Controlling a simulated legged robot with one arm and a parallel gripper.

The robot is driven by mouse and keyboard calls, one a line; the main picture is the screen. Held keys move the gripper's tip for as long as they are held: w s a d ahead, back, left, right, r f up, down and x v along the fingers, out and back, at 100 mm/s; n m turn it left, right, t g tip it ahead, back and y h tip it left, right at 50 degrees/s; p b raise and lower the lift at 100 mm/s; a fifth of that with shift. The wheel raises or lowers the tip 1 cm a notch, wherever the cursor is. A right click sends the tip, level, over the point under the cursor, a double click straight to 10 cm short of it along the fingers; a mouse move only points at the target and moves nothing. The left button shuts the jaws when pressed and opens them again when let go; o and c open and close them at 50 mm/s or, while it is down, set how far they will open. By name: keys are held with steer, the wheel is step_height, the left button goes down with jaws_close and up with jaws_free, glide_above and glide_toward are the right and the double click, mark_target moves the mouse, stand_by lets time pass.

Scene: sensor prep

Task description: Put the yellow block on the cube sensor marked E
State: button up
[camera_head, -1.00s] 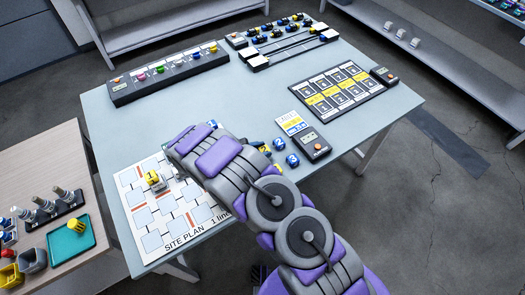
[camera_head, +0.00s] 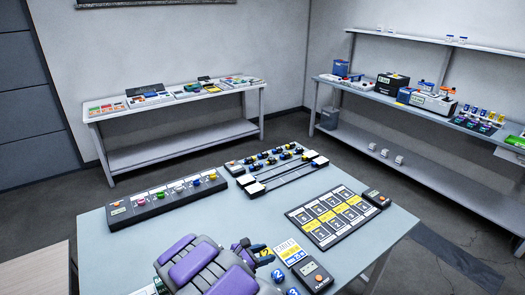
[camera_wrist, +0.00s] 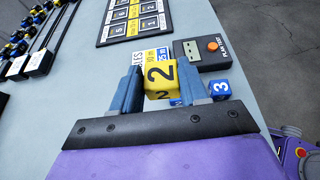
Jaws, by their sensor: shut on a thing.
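My gripper (camera_wrist: 168,92) is shut on a yellow block (camera_wrist: 159,76) marked 2, with one blue finger on each side of it. In the head view my gripper (camera_head: 256,254) is above the table, and the yellow block (camera_head: 266,252) shows at its tips. Two blue numbered cubes (camera_head: 278,275) (camera_head: 293,292) are near it on the table. In the wrist view a blue cube marked 3 (camera_wrist: 220,88) is beside the right finger, and another (camera_wrist: 177,102) is partly hidden behind the yellow block. I cannot make out a mark E on any cube.
A dark device with an orange button (camera_head: 316,276) and a card (camera_head: 290,252) are beside the cubes. A numbered panel (camera_head: 332,216), a rail fixture (camera_head: 285,176) and a knob strip (camera_head: 166,198) occupy the table (camera_head: 235,215). Benches stand behind.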

steer(key=w+d+r+n+t+y, duration=0.1)
steer(key=w+d+r, duration=0.2)
steer(key=d+r, duration=0.3)
steer(key=w+d+r+n+t+y, duration=0.15)
steer(key=w+d+r, duration=0.25)
steer(key=r, duration=0.4)
steer(key=s+d+r+n+t+y, duration=0.1)
steer(key=s+d+r+n+y, duration=0.1)
steer(key=r, duration=0.3)
steer(key=s+d+r+n+t+y, duration=0.1)
steer(key=s+d+r+n+y, duration=0.1)
steer(key=r, duration=0.4)
steer(key=shift+s+d+n+t+y, duration=0.25)
steer(key=shift+n+t+y, duration=0.1)
steer(key=shift+n, duration=0.3)
